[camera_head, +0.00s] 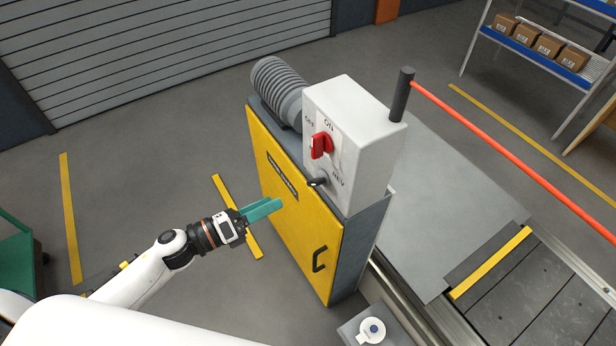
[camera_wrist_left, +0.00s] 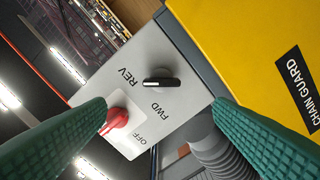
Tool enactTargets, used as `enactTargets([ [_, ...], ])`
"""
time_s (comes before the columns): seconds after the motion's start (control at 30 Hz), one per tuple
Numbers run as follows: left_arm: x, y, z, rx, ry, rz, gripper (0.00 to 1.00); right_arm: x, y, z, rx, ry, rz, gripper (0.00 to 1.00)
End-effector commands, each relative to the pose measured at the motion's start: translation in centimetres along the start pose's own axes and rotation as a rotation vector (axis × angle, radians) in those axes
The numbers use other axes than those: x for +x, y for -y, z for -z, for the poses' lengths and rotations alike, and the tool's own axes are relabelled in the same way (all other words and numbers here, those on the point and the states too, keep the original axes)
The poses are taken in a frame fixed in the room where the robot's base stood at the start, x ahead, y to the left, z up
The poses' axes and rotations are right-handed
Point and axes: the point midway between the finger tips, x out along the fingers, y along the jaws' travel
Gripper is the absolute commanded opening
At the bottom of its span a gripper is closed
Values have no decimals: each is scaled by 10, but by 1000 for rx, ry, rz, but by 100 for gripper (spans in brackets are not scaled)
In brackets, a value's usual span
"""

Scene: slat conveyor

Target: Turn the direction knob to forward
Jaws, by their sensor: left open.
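The direction knob (camera_head: 317,182) is a small black lever knob low on the face of a grey control box (camera_head: 350,130). In the left wrist view the knob (camera_wrist_left: 161,83) lies crosswise in the picture, between the REV label at its upper left and the FWD label below it. A pale mark shows along it. My left gripper (camera_head: 262,209) has green fingers, open and empty, in front of the yellow cabinet, lower than the knob and left of it. In the wrist view its fingers (camera_wrist_left: 160,103) spread wide, with the knob showing between them, untouched.
A red switch (camera_head: 321,145) with OFF and ON labels sits above the knob. The yellow cabinet (camera_head: 290,215) has a black handle. A ribbed motor (camera_head: 279,92) stands behind the box. A post with a red rail (camera_head: 510,150) and the conveyor (camera_head: 545,300) are at right.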

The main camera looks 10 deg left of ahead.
Motion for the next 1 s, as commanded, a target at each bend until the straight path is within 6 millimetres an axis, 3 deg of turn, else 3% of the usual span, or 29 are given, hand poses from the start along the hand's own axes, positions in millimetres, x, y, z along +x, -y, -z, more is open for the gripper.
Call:
enactTargets([
  [0.3,64,-2,4,-4,-5,-1,76,-16,4,1,-2,-5,5,0],
  [0.5,93,0,3,-4,-4,1,76,-21,5,-5,-2,4,5,0],
  [0.7,105,0,2,-5,-3,2,76,-22,3,-6,-1,5,4,0],
  [0.97,105,1,1,-5,-3,2,76,-22,-2,-7,2,6,-3,0],
  [1.0,105,1,1,-5,-3,2,70,-22,-2,-7,2,6,-3,0],
])
